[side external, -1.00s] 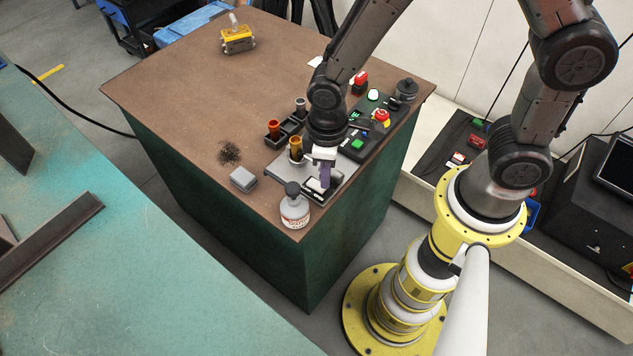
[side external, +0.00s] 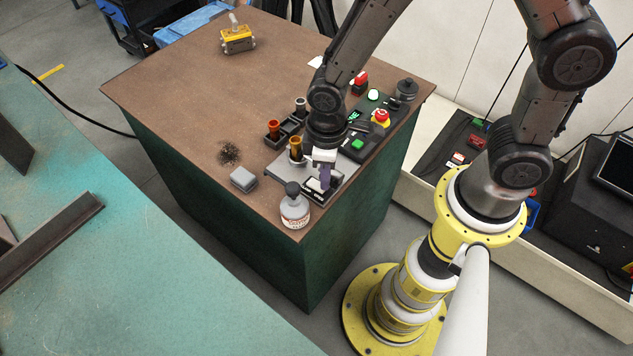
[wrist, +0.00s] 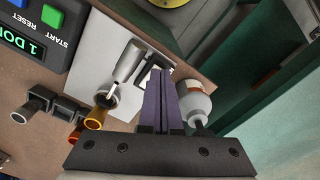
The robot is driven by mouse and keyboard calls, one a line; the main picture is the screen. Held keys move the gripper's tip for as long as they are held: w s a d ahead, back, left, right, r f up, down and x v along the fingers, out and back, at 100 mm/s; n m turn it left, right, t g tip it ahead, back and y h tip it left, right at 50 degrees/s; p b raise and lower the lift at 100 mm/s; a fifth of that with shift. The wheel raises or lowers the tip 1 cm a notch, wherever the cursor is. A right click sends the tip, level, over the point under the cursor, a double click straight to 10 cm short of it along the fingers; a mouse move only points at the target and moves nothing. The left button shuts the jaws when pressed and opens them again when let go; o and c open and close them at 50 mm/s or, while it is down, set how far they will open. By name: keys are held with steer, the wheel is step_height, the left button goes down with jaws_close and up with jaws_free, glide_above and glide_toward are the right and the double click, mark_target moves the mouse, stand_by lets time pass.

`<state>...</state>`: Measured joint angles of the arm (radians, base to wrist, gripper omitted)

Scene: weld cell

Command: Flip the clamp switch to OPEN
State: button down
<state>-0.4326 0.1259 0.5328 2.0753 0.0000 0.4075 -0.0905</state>
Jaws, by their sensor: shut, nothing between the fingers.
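A light grey plate (wrist: 98,62) carries a silver toggle lever (wrist: 128,64), seen in the wrist view rising from a dark round collar (wrist: 107,95). I take this to be the clamp switch; its OPEN marking is not readable. A small black-and-white label plate (wrist: 143,78) lies beside the lever, partly hidden by my fingers. My gripper (wrist: 160,72) is shut and empty, its purple fingertips just right of the lever; contact cannot be told. In the side view my gripper (side external: 325,186) is low over the plate's front end and hides the lever.
A white bottle (side external: 295,211) stands close to my fingers. A grey box (side external: 243,179) and orange-topped items (side external: 274,127) are left of the plate. A control box with a green button (side external: 358,144) is behind. A yellow device (side external: 238,40) sits far back; the table's middle is clear.

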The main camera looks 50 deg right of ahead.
steer(key=shift+f, duration=0.75)
stand_by(0.3)
steer(key=shift+r, duration=3.55)
steer(key=w+d+r+m+t, duration=0.1)
steer(key=d+r+t, duration=0.15)
steer(key=r, duration=0.35)
steer(key=d+r+m+t, duration=0.2)
steer(key=d+r, duration=0.2)
steer(key=r, duration=0.3)
steer(key=s+d+r+m+t, duration=0.1)
steer(key=s+d+r+m, duration=0.2)
steer(key=s, duration=0.9)
steer(key=d+r, duration=0.2)
steer(key=d, duration=0.1)
